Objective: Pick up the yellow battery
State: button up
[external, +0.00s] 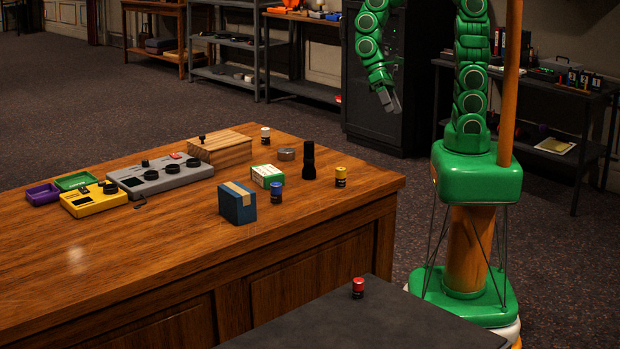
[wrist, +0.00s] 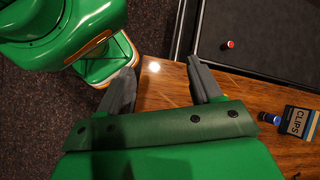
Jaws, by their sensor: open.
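The yellow battery (external: 341,177) stands upright near the right corner of the wooden desk, with a black lower part, just right of a black flashlight-like cylinder. My gripper (external: 391,102) is open and empty, in the air above and to the right of the battery in the external view. In the wrist view my gripper (wrist: 160,68) has its two fingers spread over the desk edge and floor. The battery is not clearly visible there; only a tiny yellow sliver shows beside the right finger, and I cannot tell if it is the battery.
The black cylinder (external: 309,160) stands close to the battery. A blue battery (external: 277,193), a blue box (external: 237,203) and a white-topped battery (external: 265,136) are also on the desk (external: 120,260). A red battery (external: 358,288) stands on a separate dark surface. The desk's front is clear.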

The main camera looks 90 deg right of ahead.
jog(key=w+a+f+m+y, duration=0.4)
jog(key=w+a+f, duration=0.1)
jog(key=w, duration=0.3)
jog(key=m+t+y, duration=0.1)
jog(key=m+y, duration=0.3)
jog(key=m, duration=0.3)
send_near(341, 168)
jog(key=shift+x, duration=5)
jog(key=shift+f, duration=0.1)
jog(key=shift+c, duration=0.4)
jog(key=c, duration=1.1)
jog(key=shift+o, duration=0.2)
